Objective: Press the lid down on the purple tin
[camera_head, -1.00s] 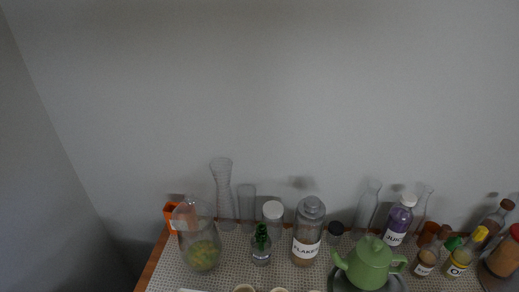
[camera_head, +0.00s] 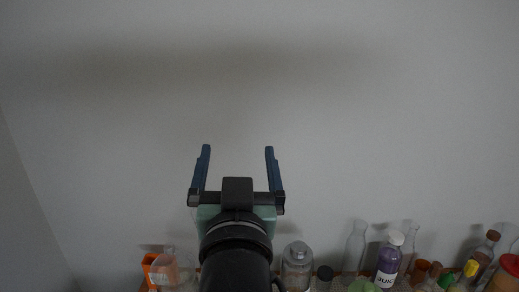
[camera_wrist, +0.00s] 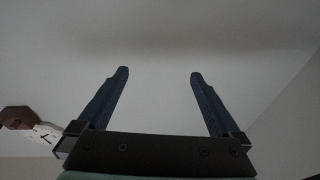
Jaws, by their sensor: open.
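My gripper (camera_head: 237,160) is raised in front of the grey wall, above the table's back edge in the head view. Its two blue fingers are apart with nothing between them. In the wrist view my gripper (camera_wrist: 158,80) also shows empty, pointing at a bare pale surface. I cannot make out the purple tin or its lid in either view. My arm covers part of the table in the head view, and the lower picture edge cuts off the rest.
Along the bottom of the head view stand an orange thing (camera_head: 150,268), a glass jar with a grey lid (camera_head: 297,267), a clear bottle (camera_head: 355,248), a purple juice bottle (camera_head: 388,262) and a cork-topped bottle (camera_head: 481,258). The air around my gripper is free.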

